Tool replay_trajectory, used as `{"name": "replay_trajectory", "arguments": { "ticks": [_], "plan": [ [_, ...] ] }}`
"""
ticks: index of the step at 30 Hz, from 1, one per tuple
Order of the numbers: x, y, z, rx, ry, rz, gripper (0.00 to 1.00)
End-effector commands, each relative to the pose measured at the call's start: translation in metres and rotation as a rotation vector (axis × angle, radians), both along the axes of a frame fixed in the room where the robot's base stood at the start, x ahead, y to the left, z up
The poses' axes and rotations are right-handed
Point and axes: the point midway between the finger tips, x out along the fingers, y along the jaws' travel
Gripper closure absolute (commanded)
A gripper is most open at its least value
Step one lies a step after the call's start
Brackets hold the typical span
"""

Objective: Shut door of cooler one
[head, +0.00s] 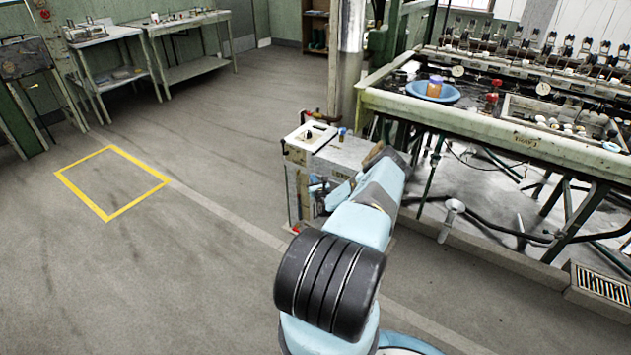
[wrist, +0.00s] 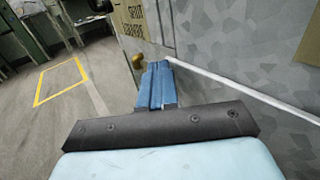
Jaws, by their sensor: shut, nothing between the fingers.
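A small grey cabinet (head: 338,153), which looks like the cooler, stands at the left end of the basin bench. A brass knob (wrist: 137,61) is just left of the fingertips.
The basin bench (head: 450,112) with pipes beneath stands at right, with a blue bowl (head: 449,93) on it. A floor grate (head: 603,284) lies at lower right. A yellow floor square (head: 112,183) marks open floor at left. Work tables (head: 190,68) stand behind.

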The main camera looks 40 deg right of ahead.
Motion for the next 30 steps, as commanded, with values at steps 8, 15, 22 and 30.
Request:
{"name": "replay_trajectory", "arguments": {
  "ticks": [8,15,22,30],
  "plan": [
    [-0.012,0.056,-0.009,0.013,0.01,0.006,1.0],
    [-0.024,0.1,-0.01,0.013,0.013,0.008,1.0],
    [-0.032,0.124,-0.011,0.013,0.013,0.004,1.0],
    [-0.035,0.127,-0.011,0.012,0.012,0.001,1.0]
  ]
}}
